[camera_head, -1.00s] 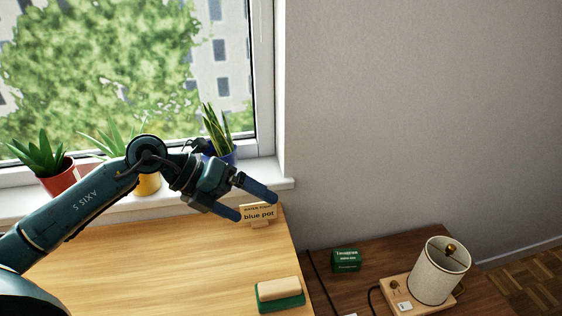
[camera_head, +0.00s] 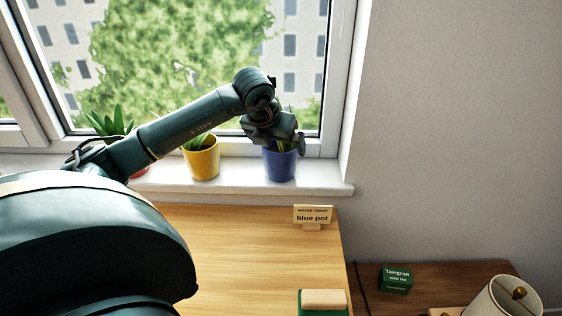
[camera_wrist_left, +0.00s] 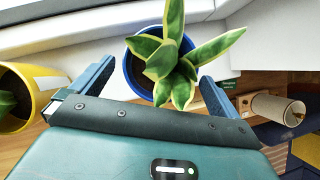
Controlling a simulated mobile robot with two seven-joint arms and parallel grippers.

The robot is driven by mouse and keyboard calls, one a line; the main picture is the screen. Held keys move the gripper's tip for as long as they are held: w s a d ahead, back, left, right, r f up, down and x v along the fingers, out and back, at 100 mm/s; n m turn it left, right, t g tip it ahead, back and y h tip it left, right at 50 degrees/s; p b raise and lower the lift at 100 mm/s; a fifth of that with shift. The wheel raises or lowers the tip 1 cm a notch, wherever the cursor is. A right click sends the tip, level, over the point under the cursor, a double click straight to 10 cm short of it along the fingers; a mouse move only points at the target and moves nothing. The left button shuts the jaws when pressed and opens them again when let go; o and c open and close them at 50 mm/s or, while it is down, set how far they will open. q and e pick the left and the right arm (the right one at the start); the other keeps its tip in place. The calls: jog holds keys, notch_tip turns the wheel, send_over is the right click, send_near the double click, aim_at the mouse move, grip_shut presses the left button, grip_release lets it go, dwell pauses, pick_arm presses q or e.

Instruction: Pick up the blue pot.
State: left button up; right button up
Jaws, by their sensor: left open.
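The blue pot (camera_head: 281,167) stands upright at the right end of the white window sill, with a yellow-edged leafy plant in it. My left gripper (camera_head: 275,138) is over the pot's top and hides most of the plant in the head view. In the left wrist view, the open fingers of the left gripper (camera_wrist_left: 155,85) lie on either side of the blue pot (camera_wrist_left: 132,72), with the leaves between them. Whether a finger touches the pot I cannot tell. My right gripper is not in view.
A yellow pot (camera_head: 203,160) stands left of the blue pot, and a red pot (camera_head: 138,172) is partly hidden behind my arm. Below the sill, a wooden desk (camera_head: 240,250) holds a "blue pot" sign (camera_head: 312,215) and a sponge-like block (camera_head: 323,300). A lamp (camera_head: 503,300) stands lower right.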

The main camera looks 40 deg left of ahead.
aim_at(282, 151)
pick_arm(q)
jog(key=p+x, duration=0.1)
jog(key=x, duration=0.4)
jog(key=shift+w+a, duration=0.1)
jog(key=shift+w, duration=0.15)
jog(key=shift+c, duration=0.2)
jog(key=shift+r, duration=0.15)
jog(key=c, duration=1.2)
